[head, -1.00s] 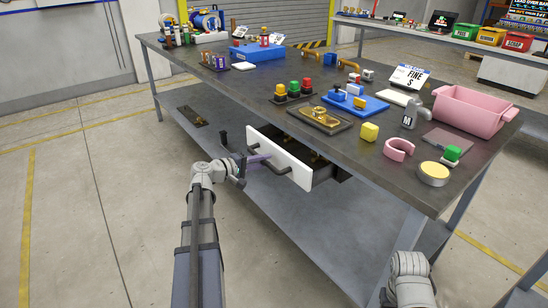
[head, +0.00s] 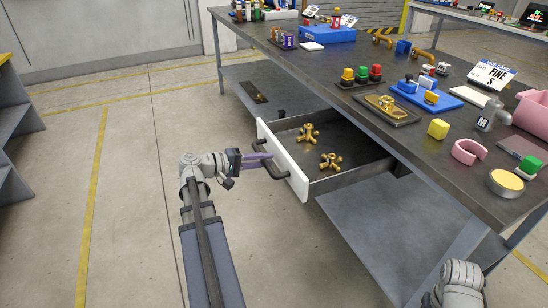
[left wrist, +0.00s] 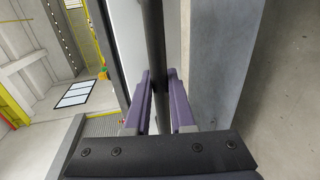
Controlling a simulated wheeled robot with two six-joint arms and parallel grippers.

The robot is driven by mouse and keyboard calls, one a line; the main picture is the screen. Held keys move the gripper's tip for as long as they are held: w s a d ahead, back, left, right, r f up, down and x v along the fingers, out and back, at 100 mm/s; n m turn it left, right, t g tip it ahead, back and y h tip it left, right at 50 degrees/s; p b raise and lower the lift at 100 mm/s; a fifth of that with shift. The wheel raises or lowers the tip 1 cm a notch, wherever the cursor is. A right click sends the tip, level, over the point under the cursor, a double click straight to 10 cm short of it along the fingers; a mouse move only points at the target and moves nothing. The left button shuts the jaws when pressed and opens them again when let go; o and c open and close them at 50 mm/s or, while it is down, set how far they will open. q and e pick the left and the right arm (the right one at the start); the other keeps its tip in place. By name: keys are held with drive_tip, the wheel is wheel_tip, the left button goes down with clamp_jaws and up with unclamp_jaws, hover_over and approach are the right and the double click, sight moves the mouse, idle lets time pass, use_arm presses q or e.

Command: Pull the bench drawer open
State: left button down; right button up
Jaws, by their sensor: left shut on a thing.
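The bench drawer stands well out from under the bench top, its white front (head: 294,178) facing my left arm. A dark bar handle (head: 280,174) runs along the front. My left gripper (head: 266,160) has its purple fingers shut on this handle. In the left wrist view the dark handle bar (left wrist: 154,40) passes between the two fingers (left wrist: 160,100). Two brass cross-shaped parts (head: 308,133) (head: 331,161) lie on the drawer floor. Part of my right arm shows at the lower right, but its gripper is out of view.
A grey lower shelf (head: 365,225) lies below. The floor at left is clear.

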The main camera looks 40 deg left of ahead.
use_arm(q)
drive_tip(key=shift+s+a, duration=0.1)
drive_tip(key=shift+s, duration=0.2)
drive_tip(key=c, duration=0.8)
unclamp_jaws()
drive_tip(key=shift+o, duration=0.2)
drive_tip(key=p+v, duration=0.1)
drive_tip(key=v, duration=0.6)
drive_tip(key=shift+s+p, duration=0.3)
drive_tip(key=shift+s, duration=0.05)
drive_tip(key=shift+a, duration=0.2)
